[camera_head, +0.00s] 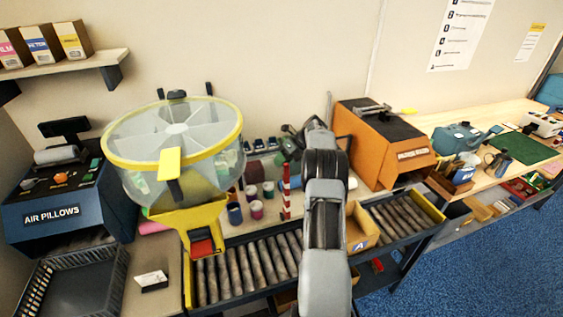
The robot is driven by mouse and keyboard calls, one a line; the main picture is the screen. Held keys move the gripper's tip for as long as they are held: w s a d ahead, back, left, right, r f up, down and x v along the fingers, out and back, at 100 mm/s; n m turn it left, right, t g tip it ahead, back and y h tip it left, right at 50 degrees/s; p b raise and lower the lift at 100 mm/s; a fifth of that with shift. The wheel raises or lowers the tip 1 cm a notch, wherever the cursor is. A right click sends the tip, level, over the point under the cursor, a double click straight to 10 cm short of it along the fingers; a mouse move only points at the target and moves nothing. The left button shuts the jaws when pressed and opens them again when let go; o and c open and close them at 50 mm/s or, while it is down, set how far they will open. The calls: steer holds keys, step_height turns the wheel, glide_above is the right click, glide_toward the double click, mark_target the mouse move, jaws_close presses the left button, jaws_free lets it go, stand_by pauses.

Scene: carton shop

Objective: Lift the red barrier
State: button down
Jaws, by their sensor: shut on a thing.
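The red barrier (286,194) is a red and white striped bar. It stands roughly upright near the middle of the view, at the back edge of the roller conveyor. My gripper (287,156) is at the upper end of the barrier and is shut on it. The fingertips are small and partly hidden, so the exact contact is hard to see. My arm comes up from the bottom, just right of the barrier, and hides what lies behind it.
The roller conveyor (243,272) runs below the barrier. A yellow-rimmed drum dispenser (172,135) stands to the left, with several cups between. An orange machine (372,150) is close on the right. A black basket (75,283) sits at front left.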

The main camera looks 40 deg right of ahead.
steer(key=shift+s+f, duration=0.15)
steer(key=shift+f, duration=0.35)
steer(key=c, duration=1.3)
jaws_free()
steer(key=o, duration=0.4)
steer(key=shift+d, duration=0.15)
steer(key=shift+r, duration=0.1)
steer(key=shift+r, duration=0.1)
steer(key=shift+d+r, duration=0.1)
steer(key=shift+r, duration=0.1)
steer(key=v, duration=1.1)
steer(key=shift+d, duration=0.25)
steer(key=shift+r, duration=0.1)
